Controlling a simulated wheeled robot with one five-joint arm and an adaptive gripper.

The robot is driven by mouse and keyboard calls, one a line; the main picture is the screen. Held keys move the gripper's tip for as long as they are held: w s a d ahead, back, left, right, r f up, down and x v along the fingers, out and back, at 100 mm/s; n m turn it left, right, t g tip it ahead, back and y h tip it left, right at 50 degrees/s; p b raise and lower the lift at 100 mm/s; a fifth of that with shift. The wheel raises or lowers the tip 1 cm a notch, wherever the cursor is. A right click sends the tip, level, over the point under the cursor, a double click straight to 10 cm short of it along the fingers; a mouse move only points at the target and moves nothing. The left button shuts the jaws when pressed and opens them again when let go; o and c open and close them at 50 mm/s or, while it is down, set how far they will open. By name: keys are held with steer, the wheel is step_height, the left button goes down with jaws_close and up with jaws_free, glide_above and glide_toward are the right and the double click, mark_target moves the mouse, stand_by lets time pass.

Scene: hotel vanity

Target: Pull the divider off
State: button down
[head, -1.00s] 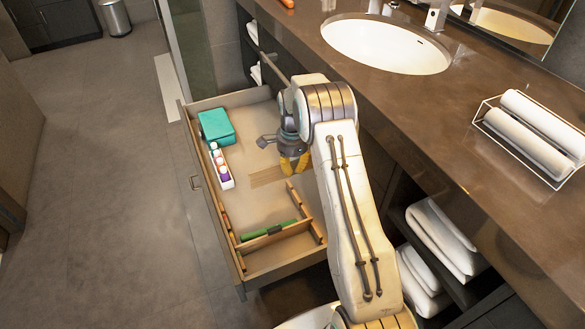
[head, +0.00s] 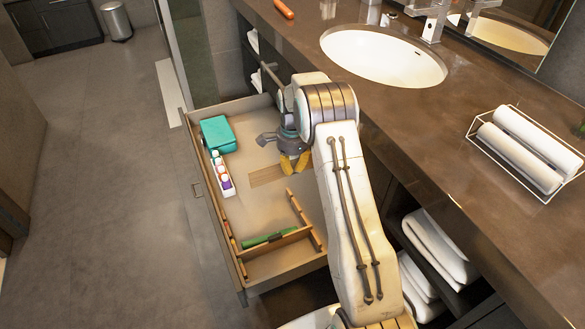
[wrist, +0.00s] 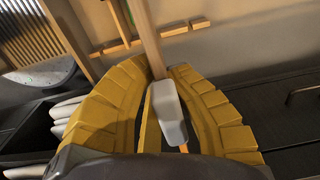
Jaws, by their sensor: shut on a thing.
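The open drawer (head: 262,280) holds a wooden divider (head: 290,240) that runs across its near part, with a dark piece on its top edge. Short wooden rails stand at its ends, one of them the right rail (head: 303,213). My gripper (head: 293,165) points down over the drawer, beyond that divider. In the wrist view my yellow fingers (wrist: 165,115) are closed around a wooden strip (wrist: 147,38) with a pale grey block (wrist: 168,110). It looks like a divider with its grip; the fingers hide part of it. My arm hides the drawer's right side in the head view.
A teal box (head: 218,134) and a row of small bottles (head: 221,176) lie along the drawer's left side. A green item (head: 258,241) lies by the seated divider. The countertop (head: 440,135) overhangs at right; towels (head: 437,243) sit below.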

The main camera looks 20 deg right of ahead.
steer(key=shift+w+r+p, duration=0.1)
steer(key=shift+r+p, duration=2.25)
steer(key=shift+r, duration=1.2)
